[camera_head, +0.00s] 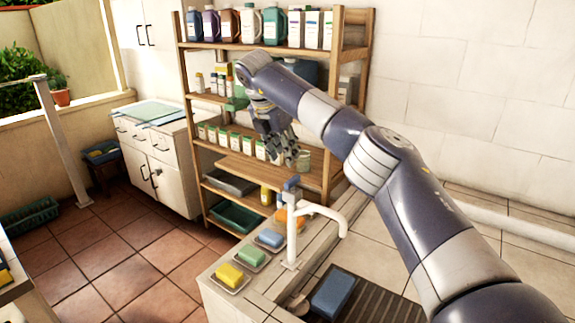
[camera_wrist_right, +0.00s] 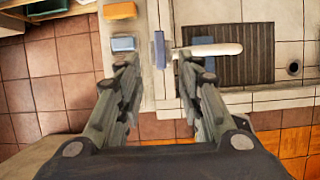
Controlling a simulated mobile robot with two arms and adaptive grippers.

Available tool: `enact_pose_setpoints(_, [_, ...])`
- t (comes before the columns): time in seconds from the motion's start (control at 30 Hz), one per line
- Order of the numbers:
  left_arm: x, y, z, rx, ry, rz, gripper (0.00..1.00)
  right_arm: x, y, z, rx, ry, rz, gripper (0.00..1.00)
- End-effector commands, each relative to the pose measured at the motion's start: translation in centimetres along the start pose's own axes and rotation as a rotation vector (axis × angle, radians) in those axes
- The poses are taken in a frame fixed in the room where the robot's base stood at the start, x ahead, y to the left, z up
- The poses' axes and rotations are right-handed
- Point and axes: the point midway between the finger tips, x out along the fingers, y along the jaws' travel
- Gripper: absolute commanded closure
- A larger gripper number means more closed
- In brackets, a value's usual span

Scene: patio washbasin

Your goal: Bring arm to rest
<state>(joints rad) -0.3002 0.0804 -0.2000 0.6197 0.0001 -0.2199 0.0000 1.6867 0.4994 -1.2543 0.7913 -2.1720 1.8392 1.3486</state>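My right arm crosses the head view from the lower right. Its gripper (camera_head: 290,158) hangs, fingers down, in front of the wooden shelf and above and behind the tap. In the right wrist view the two fingers of the gripper (camera_wrist_right: 155,62) stand apart with nothing held between them. The tap (camera_head: 292,238), white with a blue top, stands on the basin edge; in the wrist view its spout (camera_wrist_right: 212,50) lies just beyond the fingertips. My left gripper is not in view.
The wooden shelf (camera_head: 328,195) holds bottles and jars. Soap or sponge pieces in yellow (camera_head: 230,274), green (camera_head: 251,256), blue (camera_head: 269,238) and orange line the ledge. A blue block (camera_head: 334,293) lies on the dark ribbed mat (camera_head: 375,303).

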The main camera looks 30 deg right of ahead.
Motion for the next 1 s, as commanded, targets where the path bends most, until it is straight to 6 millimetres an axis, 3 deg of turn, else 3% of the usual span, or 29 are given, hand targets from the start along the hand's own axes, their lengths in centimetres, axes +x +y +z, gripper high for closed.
enact_pose_setpoints(0.2, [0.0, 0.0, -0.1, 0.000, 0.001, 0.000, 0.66, -1.9, 0.0, 0.0, 0.000, 0.000, 0.000, 0.66])
enact_pose_setpoints(0.77, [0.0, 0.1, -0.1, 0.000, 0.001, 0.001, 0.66, -1.9, 0.1, -0.1, -0.004, 0.002, 0.002, 0.66])
enact_pose_setpoints(0.87, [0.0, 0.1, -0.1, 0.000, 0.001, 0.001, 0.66, -1.2, 1.2, -1.6, -0.045, 0.023, 0.034, 0.66])
enact_pose_setpoints(0.97, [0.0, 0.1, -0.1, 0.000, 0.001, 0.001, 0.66, 0.4, 3.9, -5.2, -0.140, 0.080, 0.118, 0.66])
enact_pose_setpoints(1.0, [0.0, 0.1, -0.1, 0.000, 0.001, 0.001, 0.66, 1.1, 5.2, -7.4, -0.189, 0.114, 0.167, 0.66])
